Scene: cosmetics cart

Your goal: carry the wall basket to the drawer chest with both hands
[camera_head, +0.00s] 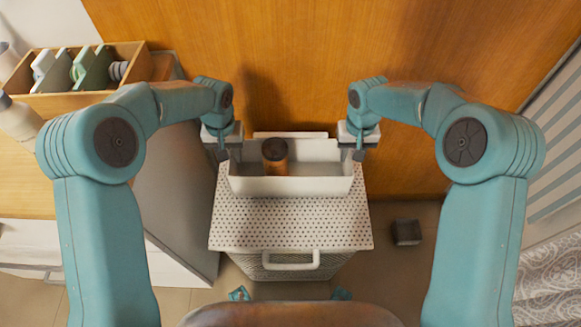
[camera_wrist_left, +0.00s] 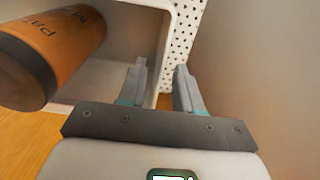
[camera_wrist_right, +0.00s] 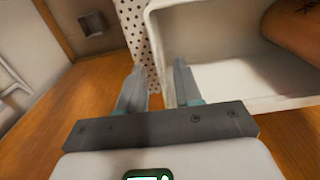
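The white wall basket (camera_head: 290,187) is at the wooden wall, above and behind the drawer chest top in the head view. I cannot tell whether it rests on anything. An orange jar with a dark lid (camera_head: 275,156) stands in its left part. My left gripper (camera_head: 224,146) is at the basket's left end, its parted fingers (camera_wrist_left: 160,85) on either side of the side wall. My right gripper (camera_head: 359,146) is at the right end, its fingers (camera_wrist_right: 158,85) likewise straddling the wall with some gap. The drawer chest (camera_head: 290,226) has a white dotted top and a front handle.
A small dark box (camera_head: 406,232) lies on the floor right of the chest. A patterned cloth (camera_head: 550,270) is at the far right. The dotted top is clear in front of the basket.

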